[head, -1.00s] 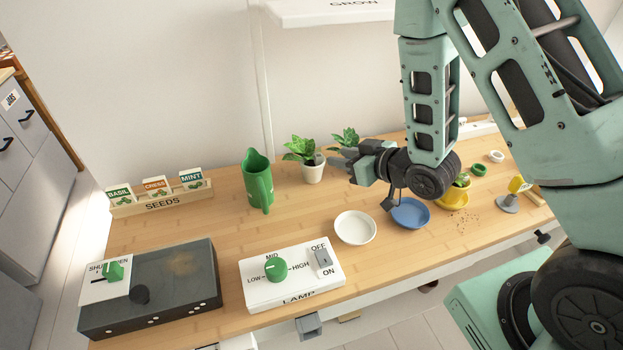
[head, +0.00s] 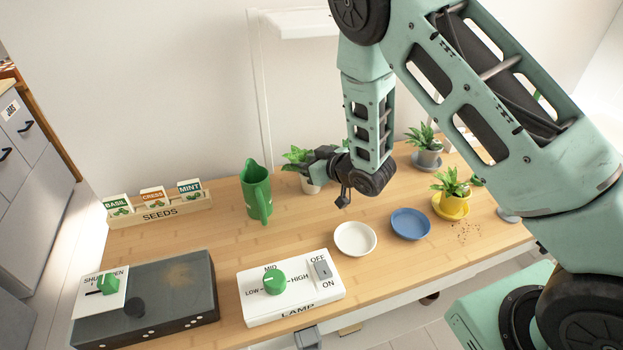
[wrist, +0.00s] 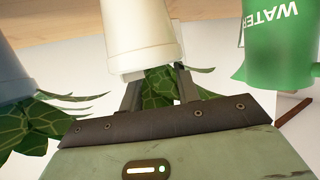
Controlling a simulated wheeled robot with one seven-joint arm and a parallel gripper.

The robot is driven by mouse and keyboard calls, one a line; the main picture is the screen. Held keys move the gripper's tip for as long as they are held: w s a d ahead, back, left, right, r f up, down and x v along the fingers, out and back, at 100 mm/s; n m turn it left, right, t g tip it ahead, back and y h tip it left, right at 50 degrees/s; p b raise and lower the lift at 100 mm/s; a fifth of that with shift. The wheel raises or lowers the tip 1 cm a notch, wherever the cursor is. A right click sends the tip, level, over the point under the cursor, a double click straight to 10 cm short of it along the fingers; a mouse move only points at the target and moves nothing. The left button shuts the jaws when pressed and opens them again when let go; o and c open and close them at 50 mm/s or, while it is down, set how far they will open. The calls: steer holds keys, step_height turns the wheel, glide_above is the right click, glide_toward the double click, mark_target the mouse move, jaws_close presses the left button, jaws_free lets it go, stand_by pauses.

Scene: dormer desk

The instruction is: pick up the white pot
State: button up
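The white pot (head: 311,187) with a green leafy plant (head: 297,155) stands at the back of the desk, partly hidden behind my gripper (head: 310,163) in the head view. In the wrist view, the white pot (wrist: 140,35) appears upside down at the top centre, with its leaves below the rim. My gripper (wrist: 158,85) has its fingers apart, one on each side of the leaves near the pot's rim. It looks open; I cannot tell whether either finger touches the pot.
A green watering jug (head: 257,190) stands left of the pot. A white saucer (head: 355,238), a blue saucer (head: 410,223) and a yellow pot (head: 454,206) are in front and right. A grey pot (head: 430,157) is at back right. A lamp control box (head: 260,308) is in front.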

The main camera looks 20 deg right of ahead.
steer(key=shift+x, duration=1.2)
jaws_close()
